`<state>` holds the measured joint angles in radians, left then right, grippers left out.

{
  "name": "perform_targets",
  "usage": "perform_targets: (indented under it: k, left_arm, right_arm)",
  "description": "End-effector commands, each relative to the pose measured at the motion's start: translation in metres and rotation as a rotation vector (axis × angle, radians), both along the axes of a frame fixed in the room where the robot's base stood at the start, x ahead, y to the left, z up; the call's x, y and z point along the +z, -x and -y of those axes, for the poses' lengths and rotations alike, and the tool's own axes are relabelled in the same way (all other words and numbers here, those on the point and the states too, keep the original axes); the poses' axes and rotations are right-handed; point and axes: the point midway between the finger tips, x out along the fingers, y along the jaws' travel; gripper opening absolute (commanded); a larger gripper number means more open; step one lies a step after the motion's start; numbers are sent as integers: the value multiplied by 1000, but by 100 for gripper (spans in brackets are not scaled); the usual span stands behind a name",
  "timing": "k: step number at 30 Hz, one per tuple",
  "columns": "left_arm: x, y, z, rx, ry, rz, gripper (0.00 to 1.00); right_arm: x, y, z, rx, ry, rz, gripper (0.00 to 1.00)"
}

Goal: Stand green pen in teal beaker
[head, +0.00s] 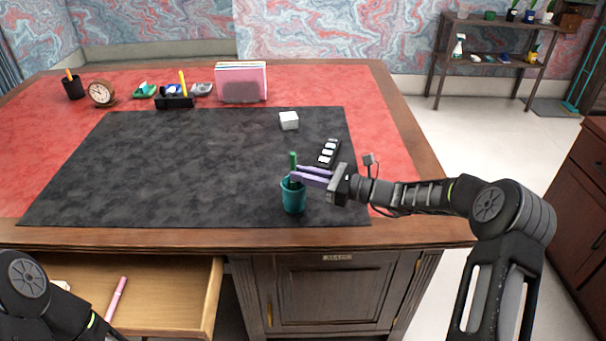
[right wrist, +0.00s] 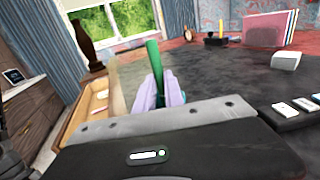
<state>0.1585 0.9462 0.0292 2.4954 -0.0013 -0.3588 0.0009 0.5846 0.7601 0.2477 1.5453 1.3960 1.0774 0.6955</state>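The green pen (head: 293,160) stands nearly upright, its lower part inside the teal beaker (head: 293,198), which stands on the dark mat near the desk's front edge. My right gripper (head: 297,176) reaches in from the right just above the beaker's rim, its purple fingers around the pen. In the right wrist view the pen (right wrist: 154,62) rises between the two fingers (right wrist: 158,92), which look closed on it. The pen's lower end is hidden in the beaker. My left arm shows at the lower left; its gripper is out of view.
A white cube (head: 289,120) and a black tray with white pieces (head: 327,153) lie on the mat (head: 180,165). An open drawer (head: 170,285) holds a pink pen (head: 116,298). A clock (head: 101,93) and a pink file holder (head: 241,84) stand behind. The mat's left is clear.

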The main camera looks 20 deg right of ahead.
Motion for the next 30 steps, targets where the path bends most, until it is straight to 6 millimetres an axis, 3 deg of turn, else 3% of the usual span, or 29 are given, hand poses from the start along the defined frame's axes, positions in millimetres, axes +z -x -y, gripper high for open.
perform_targets:
  k: [9,20,30]
  left_arm:
    - [0,0,0,0,0,0,20]
    - [-1,0,0,0,0,0,20]
    - [-8,0,0,0,0,0,20]
  right_arm:
    - [0,0,0,0,0,0,38]
    - [-1,3,5,-1,1,-1,38]
    - [-2,33,46,-3,2,0,38]
